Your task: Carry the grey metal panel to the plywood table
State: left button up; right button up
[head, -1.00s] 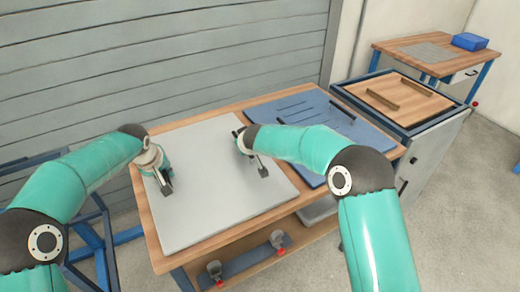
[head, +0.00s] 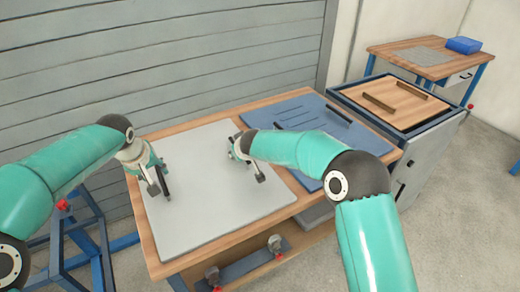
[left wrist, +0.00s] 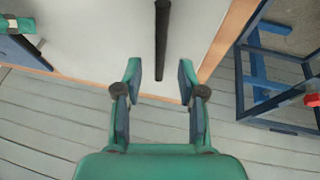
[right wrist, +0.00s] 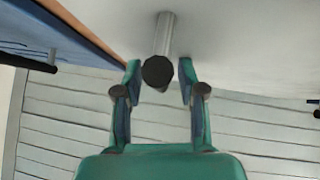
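The grey metal panel (head: 215,190) lies flat on a wood-edged bench, with a dark bar handle (left wrist: 162,40) near its left side. My left gripper (head: 160,188) is open above that side; in the left wrist view the handle lies just beyond the fingertips, between their lines and apart from them. My right gripper (head: 258,172) is over the panel's right side. In the right wrist view its fingers (right wrist: 160,75) are open, with a grey bar with a black round end (right wrist: 158,71) between the tips. Contact there is unclear. I cannot tell which wooden-topped table is the plywood one.
A blue slotted plate (head: 300,122) lies right of the panel. Beyond it, a cabinet bears a wooden board (head: 410,108) with two dark bars. A wooden-topped table (head: 395,50) with a blue box (head: 463,45) stands at the back right. A blue frame (head: 90,235) stands at left.

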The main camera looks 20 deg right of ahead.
jog(key=shift+s+r, duration=0.1)
jog(key=shift+r, duration=0.05)
pick_arm(q)
jog(key=v, duration=0.5)
jog(key=shift+s+r, duration=0.15)
jog(key=shift+r, duration=0.05)
pick_arm(e)
jog(key=v, duration=1.1)
jog(key=shift+s, duration=0.25)
jog(key=shift+r, duration=0.15)
